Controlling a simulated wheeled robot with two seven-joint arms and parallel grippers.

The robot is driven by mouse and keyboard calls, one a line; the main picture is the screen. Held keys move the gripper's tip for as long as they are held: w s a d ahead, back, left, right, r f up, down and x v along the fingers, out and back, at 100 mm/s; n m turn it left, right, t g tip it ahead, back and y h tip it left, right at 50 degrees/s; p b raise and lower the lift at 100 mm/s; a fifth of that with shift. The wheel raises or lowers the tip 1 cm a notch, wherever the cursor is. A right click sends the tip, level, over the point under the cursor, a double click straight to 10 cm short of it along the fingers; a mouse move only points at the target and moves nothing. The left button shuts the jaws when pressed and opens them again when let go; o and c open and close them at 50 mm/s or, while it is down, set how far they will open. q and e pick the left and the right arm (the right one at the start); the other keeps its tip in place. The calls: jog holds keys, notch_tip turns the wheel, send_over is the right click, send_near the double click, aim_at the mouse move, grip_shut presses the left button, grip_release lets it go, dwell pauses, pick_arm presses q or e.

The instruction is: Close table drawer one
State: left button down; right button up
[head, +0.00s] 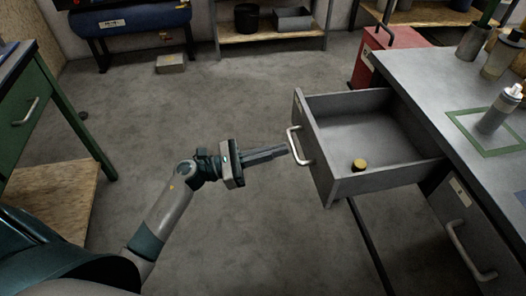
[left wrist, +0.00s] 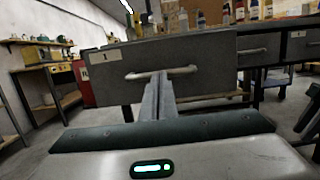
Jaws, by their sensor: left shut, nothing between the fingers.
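The grey table drawer (head: 336,188) is pulled well out from the grey table (head: 428,72) on the right in the head view. A small yellow-topped round thing (head: 359,165) lies inside it. The drawer front (left wrist: 205,62) bears a label "1" and a pale bar handle (left wrist: 162,73) in the left wrist view; the handle also shows in the head view (head: 298,146). My left gripper (head: 285,150) is shut and empty, its fingertips at the handle. It also shows in the left wrist view (left wrist: 158,80); whether it touches the handle I cannot tell. My right gripper is not in view.
A second drawer with a handle (head: 468,250) sits shut at lower right. A spray can (head: 497,108) and pots stand on the table. A red box (head: 388,52) stands behind the drawer. A green bench (head: 40,105) is at left. Floor between is clear.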

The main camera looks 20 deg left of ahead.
aim_at(371, 145)
pick_arm(q)
jog(key=shift+w+d, duration=0.15)
jog(key=shift+d, duration=0.05)
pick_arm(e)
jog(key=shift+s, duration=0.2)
pick_arm(q)
jog(key=shift+d, duration=0.1)
